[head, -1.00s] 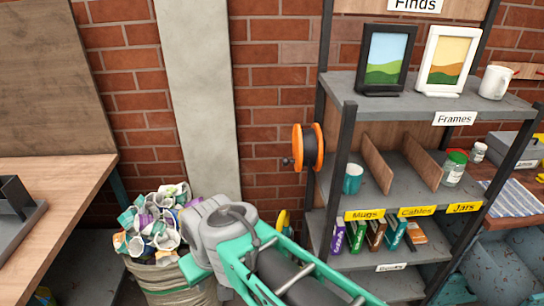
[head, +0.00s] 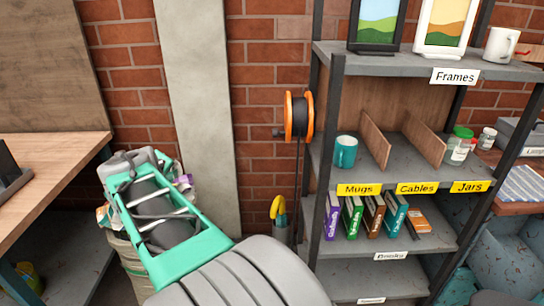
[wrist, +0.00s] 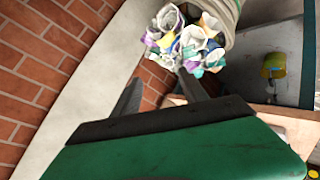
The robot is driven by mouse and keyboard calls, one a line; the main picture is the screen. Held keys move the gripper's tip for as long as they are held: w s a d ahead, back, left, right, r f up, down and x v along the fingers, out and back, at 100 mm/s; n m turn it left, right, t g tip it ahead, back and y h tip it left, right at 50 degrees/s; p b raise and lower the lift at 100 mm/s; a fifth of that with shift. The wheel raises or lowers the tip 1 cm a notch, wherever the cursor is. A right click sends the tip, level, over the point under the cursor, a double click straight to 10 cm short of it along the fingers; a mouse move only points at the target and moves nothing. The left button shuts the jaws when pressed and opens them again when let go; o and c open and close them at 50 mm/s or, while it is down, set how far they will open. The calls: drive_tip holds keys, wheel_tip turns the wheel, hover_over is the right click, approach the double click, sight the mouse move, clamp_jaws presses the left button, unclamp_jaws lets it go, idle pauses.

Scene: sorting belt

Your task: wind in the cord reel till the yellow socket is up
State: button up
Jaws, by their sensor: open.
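The cord reel (head: 300,116) has orange flanges and a dark drum. It hangs at the left side of the shelf unit, with a small dark knob (head: 278,133) sticking out to its left. A dark cord (head: 297,180) runs straight down from it. No yellow socket can be made out for certain; the cord's lower end is hidden behind my arm. My gripper (wrist: 160,78) is open and empty in the wrist view. Its fingers point toward a sack of crumpled paper, away from the reel. In the head view my arm reaches left, well below the reel.
A yellow-and-teal item (head: 278,209) stands in a grey holder beside the cord. The shelf unit (head: 400,170) holds a teal mug, books, jars and frames at right. A wooden bench (head: 50,165) is at left.

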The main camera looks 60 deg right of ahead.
drive_tip(key=s+d+f+h+b, duration=0.1)
drive_tip(key=d+f+h+b, duration=0.1)
drive_tip(key=d, duration=0.4)
drive_tip(key=s+d+f+h+b, duration=0.1)
drive_tip(key=d+f+h+b, duration=0.1)
drive_tip(key=d, duration=0.5)
drive_tip(key=g+h+b, duration=0.6)
drive_tip(key=h+b, duration=0.1)
drive_tip(key=b, duration=0.1)
approach(274, 136)
drive_tip(key=shift+n, duration=0.3)
drive_tip(key=d, duration=0.7)
drive_tip(key=shift+w+d, duration=0.25)
drive_tip(key=d, duration=0.7)
drive_tip(key=shift+w+r, duration=0.2)
drive_tip(key=shift+w, duration=0.2)
drive_tip(key=shift+c, duration=0.3)
clamp_jaws()
